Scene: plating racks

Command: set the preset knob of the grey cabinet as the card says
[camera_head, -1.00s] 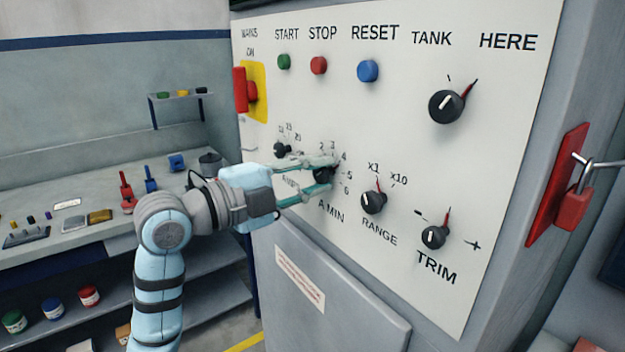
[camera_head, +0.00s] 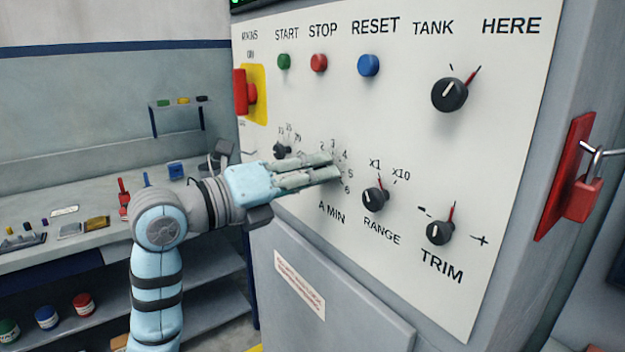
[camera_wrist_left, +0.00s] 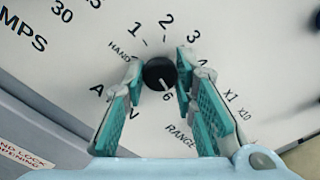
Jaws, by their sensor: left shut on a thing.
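The grey cabinet (camera_head: 400,130) has a pale panel with several black knobs. My left gripper (camera_head: 335,168) is at the knob with the numbered scale above the A MIN lettering; its fingers hide that knob in the head view. In the left wrist view the black knob (camera_wrist_left: 158,73) sits between the fingertips (camera_wrist_left: 158,70), which are shut on it. Its white mark points down, slightly right, toward the 6. HAND, 1, 2 and 3 are readable around it. No knob label reading "preset" and no readable card shows. My right gripper is not in view.
The RANGE knob (camera_head: 375,198) is close right of my fingers, with the TRIM knob (camera_head: 440,231) beyond. The TANK knob (camera_head: 449,95) is higher. The AMPS-side knob (camera_head: 282,150) is left. A red padlock (camera_head: 584,200) hangs at right. A cluttered bench (camera_head: 40,258) stands at left.

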